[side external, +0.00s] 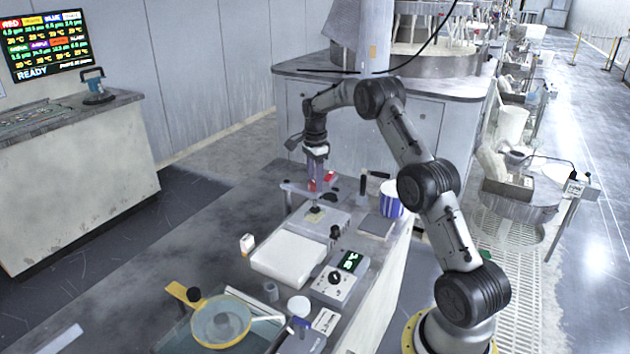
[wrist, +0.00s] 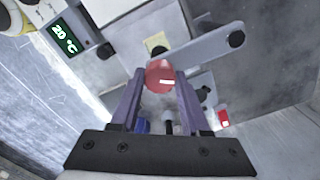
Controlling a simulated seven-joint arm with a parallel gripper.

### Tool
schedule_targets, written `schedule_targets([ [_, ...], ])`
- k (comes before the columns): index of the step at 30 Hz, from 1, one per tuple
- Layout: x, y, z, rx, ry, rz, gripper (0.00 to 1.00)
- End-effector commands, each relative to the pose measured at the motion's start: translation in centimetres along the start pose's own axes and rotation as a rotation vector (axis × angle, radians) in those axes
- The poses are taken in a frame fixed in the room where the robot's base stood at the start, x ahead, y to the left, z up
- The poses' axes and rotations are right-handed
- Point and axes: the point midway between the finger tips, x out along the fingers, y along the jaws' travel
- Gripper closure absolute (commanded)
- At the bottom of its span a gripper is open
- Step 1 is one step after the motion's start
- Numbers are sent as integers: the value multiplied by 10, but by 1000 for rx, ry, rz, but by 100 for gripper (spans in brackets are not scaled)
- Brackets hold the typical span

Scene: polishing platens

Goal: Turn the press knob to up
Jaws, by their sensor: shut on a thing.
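The press (side external: 330,219) stands on the bench, with a flat grey arm (side external: 297,187) above its base plate. In the wrist view this grey arm (wrist: 195,52) runs to a dark round end at the right. A round red knob (wrist: 160,77), which I take for the press knob, sits between my gripper's purple fingers. My gripper (wrist: 161,80) is shut on it from above. In the side view my gripper (side external: 315,184) points down at the press, and the fingers mostly hide the knob. I cannot read the knob's turn position.
A white tray (side external: 290,258), a control box with a dial (side external: 333,288), a striped blue-white cup (side external: 391,199) and a yellow-handled pan (side external: 220,322) share the bench. A grey block (side external: 376,226) lies right of the press. A temperature display (wrist: 66,38) shows at the wrist view's upper left.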

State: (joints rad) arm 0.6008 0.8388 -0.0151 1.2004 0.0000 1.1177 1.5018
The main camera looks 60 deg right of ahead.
Motion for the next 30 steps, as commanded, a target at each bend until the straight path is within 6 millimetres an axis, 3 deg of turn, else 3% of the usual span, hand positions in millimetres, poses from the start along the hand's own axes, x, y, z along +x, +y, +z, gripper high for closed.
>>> schedule_targets([
  [30,-1,0,0,-935,0,-1,100],
])
